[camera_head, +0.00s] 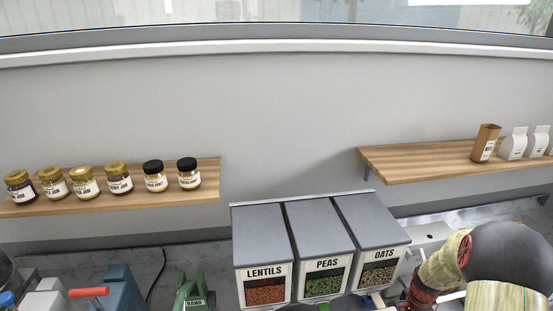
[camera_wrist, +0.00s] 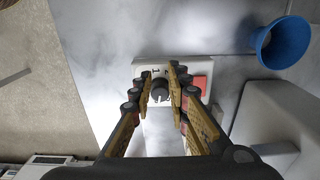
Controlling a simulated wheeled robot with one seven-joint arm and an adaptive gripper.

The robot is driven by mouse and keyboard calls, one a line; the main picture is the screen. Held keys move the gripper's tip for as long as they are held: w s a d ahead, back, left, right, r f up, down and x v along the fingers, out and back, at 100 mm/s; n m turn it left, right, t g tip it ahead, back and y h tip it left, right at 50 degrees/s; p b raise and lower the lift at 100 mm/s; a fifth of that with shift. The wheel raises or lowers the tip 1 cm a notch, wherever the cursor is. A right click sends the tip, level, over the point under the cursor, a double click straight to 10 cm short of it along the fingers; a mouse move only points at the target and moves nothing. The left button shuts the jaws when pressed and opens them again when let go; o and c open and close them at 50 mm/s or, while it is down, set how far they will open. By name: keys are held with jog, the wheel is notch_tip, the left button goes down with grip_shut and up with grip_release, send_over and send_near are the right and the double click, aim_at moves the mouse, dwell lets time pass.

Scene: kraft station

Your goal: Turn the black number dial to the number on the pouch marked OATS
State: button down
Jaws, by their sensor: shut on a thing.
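In the wrist view my gripper (camera_wrist: 161,84) has its two fingers on either side of the dark round number dial (camera_wrist: 160,96) and is shut on it. The dial sits on a white box (camera_wrist: 146,69) with a few dark marks above the dial, one like a 1. The fingers hide much of the scale, so I cannot read the setting. In the head view a brown pouch (camera_head: 485,143) and white pouches (camera_head: 514,143) stand on the right shelf. Their labels are too small to read, so I cannot tell which is marked OATS.
An orange-red square (camera_wrist: 200,84) is on the box right of the dial. A blue funnel (camera_wrist: 283,43) is at the upper right. In the head view, bins marked LENTILS (camera_head: 264,271), PEAS (camera_head: 327,263) and OATS (camera_head: 384,255) stand at centre. Jars (camera_head: 119,178) line the left shelf.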

jog(key=shift+s+f, duration=0.25)
jog(key=shift+s, duration=0.25)
jog(key=shift+s+f, duration=0.2)
jog(key=shift+s, duration=0.3)
jog(key=shift+s+a+g, duration=0.15)
jog(key=shift+a+g, duration=0.1)
jog(key=shift+g, duration=0.05)
notch_tip(320, 180, up, 7)
jog(key=p, duration=0.3)
jog(key=shift+w+d+f+p, duration=0.15)
jog(key=shift+w+f+p, duration=0.1)
jog(key=shift+p, duration=0.1)
jog(key=shift+w, duration=0.1)
